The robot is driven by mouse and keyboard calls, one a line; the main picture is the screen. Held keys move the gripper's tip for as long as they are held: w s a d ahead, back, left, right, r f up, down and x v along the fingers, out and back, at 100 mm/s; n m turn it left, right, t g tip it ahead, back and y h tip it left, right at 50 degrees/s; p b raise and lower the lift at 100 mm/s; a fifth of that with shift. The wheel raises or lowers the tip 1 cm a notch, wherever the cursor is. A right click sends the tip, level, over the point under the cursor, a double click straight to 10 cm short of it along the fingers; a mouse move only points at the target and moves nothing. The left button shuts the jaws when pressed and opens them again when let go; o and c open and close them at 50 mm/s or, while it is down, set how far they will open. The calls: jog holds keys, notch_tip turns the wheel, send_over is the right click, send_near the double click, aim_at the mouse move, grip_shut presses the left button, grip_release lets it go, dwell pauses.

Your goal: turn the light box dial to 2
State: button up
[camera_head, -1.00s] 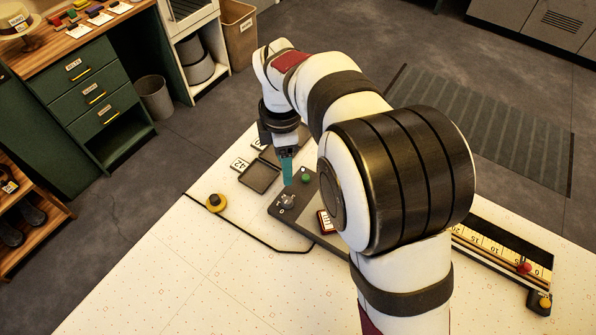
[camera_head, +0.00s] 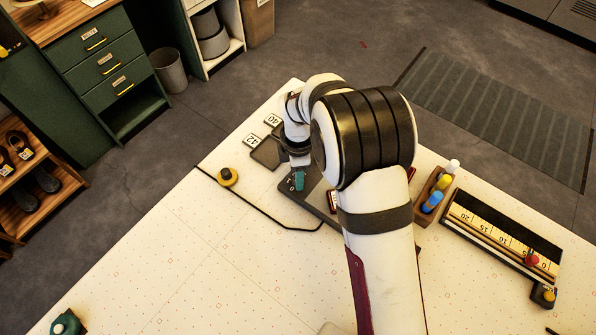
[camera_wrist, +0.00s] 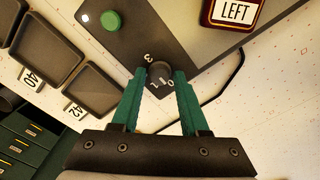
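The light box (camera_wrist: 125,38) is a dark grey panel with a green button (camera_wrist: 110,21) and a small white light (camera_wrist: 85,18).
Trays labelled 40 and 42 (camera_wrist: 47,58) lie beside the light box. A LEFT sign (camera_wrist: 235,11) sits across from the button.

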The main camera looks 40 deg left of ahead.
grip_shut()
jog(key=shift+m, duration=0.3)
jog(key=m, duration=0.4)
jog(key=shift+m, duration=0.3)
jog(key=m, duration=1.1)
jog(key=shift+m, duration=0.4)
jog(key=m, duration=0.6)
jog(key=shift+m, duration=0.4)
